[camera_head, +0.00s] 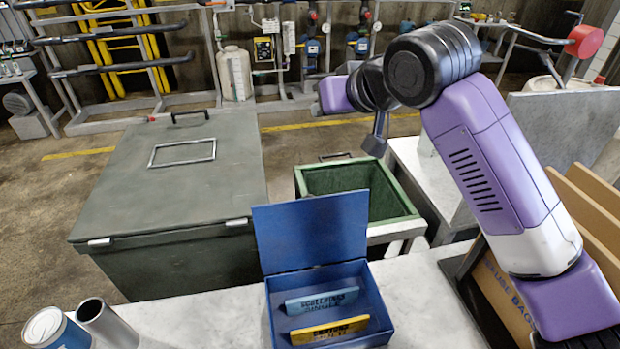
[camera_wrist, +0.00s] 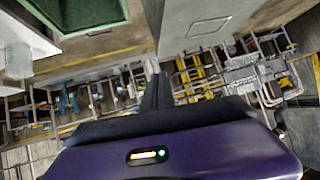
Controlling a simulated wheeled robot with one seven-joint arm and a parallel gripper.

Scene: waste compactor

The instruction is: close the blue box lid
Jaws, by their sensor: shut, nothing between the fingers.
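The blue box (camera_head: 378,312) stands on the white counter. Its lid (camera_head: 312,233) is open and stands up from the back edge, leaning slightly back. Inside the box lie a light blue piece (camera_head: 322,301) and a yellow piece (camera_head: 329,331), both with dark lettering. My gripper (camera_head: 375,147) is up behind and to the right of the lid, above the green bin and apart from the box. Its fingers also show in the wrist view (camera_wrist: 157,92), closed together with nothing between them. The box is not seen in the wrist view.
An open green bin (camera_head: 398,214) stands behind the box. A large grey-green lidded container (camera_head: 190,190) is at the left. A metal cup (camera_head: 104,322) and a white-and-blue can (camera_head: 52,330) stand at the counter's left. Brown panels (camera_head: 592,215) are at the right.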

